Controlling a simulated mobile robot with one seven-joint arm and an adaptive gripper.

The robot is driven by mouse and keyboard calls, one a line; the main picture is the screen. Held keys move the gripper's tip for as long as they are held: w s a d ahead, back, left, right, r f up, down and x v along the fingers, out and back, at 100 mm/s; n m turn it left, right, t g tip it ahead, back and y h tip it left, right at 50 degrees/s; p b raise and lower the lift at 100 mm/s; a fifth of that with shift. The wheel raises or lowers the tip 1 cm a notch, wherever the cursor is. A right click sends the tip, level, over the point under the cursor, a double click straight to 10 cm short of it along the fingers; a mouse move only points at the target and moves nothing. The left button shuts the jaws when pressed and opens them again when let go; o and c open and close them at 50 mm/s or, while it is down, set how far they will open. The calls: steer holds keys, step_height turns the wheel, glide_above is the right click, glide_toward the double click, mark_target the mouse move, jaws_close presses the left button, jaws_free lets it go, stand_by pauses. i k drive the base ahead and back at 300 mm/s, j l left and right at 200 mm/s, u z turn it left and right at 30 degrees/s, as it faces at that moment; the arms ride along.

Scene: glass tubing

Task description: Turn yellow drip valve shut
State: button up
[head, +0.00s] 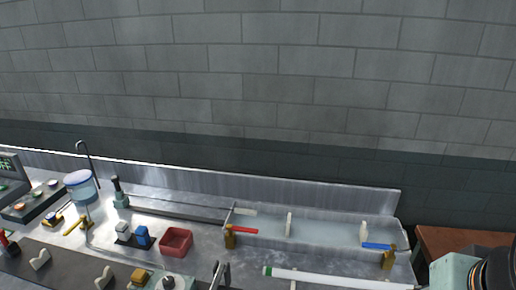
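A yellow bar-shaped handle (75,226), which looks like the drip valve, sits low at the left of the bench in the head view. It lies slanted beside the thin stem under a clear vessel (80,187) with a pale blue top. The view is too small to tell whether the valve is open or shut. A pale green and black part of my arm shows at the lower right corner, far from the valve. I cannot make out my gripper in this view, and nothing of mine touches the handle.
A dark hooked rod (91,160) rises behind the vessel. A control panel (32,200) stands to its left. A dark green bottle (120,193), white and blue blocks and a red tray (176,242) stand right of it. A trough (325,226) with red and blue levers is farther right.

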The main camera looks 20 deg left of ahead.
mark_target(83, 218)
steer(key=u, duration=2.35)
steer(key=i+j+z, duration=0.15)
steer(key=i+j, duration=0.25)
steer(key=i+j+z, duration=0.1)
steer(key=i+j, duration=0.3)
steer(key=i+j+z, duration=0.15)
steer(key=i+j, duration=0.2)
steer(key=j, duration=0.25)
steer(key=i+j+z, duration=0.1)
steer(key=i+j, duration=0.25)
steer(key=j, duration=0.15)
